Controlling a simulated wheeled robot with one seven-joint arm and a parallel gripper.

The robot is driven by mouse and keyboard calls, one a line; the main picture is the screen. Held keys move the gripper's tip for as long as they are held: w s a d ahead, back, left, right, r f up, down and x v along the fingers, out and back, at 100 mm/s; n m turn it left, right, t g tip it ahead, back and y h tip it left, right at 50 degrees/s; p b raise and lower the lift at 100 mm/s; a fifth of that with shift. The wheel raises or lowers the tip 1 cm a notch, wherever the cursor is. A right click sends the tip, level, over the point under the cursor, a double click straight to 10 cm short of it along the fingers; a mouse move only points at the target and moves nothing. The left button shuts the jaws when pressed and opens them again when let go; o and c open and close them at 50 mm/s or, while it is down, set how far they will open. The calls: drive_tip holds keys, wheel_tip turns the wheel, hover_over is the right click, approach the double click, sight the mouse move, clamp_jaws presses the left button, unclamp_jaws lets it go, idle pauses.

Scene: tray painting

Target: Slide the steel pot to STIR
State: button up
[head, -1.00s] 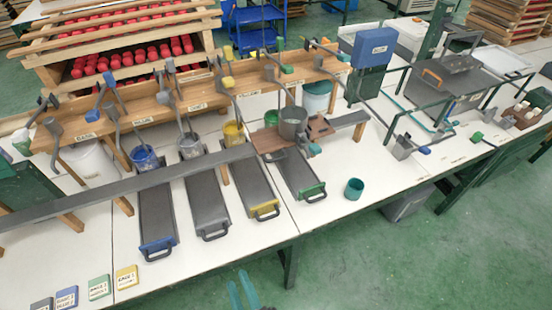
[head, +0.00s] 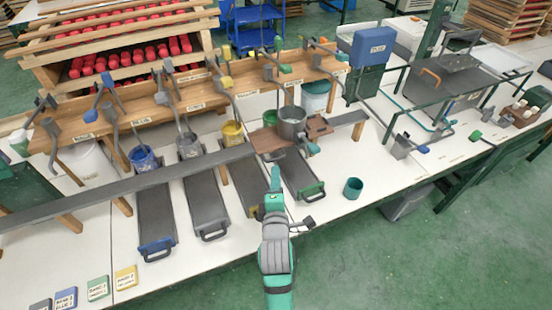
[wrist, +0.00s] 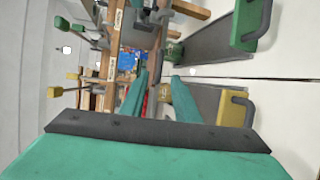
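The steel pot (head: 292,122) is a grey open pot. It stands upright at the rear end of the green-handled dark tray (head: 298,172), with brown boards on either side. My gripper (head: 275,178) is in front of the pot and apart from it, over the yellow-handled tray. In the wrist view its two teal fingers (wrist: 158,98) stand apart with nothing between them, so it is open. Several small labels line the wooden rack (head: 170,105), too small to read surely, so I cannot tell which is STIR. I cannot make out the pot surely in the wrist view.
A green pot (head: 270,118) stands left of the steel pot. Blue (head: 145,158), grey (head: 189,146) and yellow (head: 232,133) pots stand farther left. A teal cup (head: 353,188) stands on clear white table at right.

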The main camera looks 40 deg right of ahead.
sight(276, 159)
drive_tip(key=x, duration=1)
drive_tip(key=shift+w+d, duration=0.1)
drive_tip(key=shift+w, duration=0.15)
drive_tip(key=shift+f, duration=0.15)
clamp_jaws()
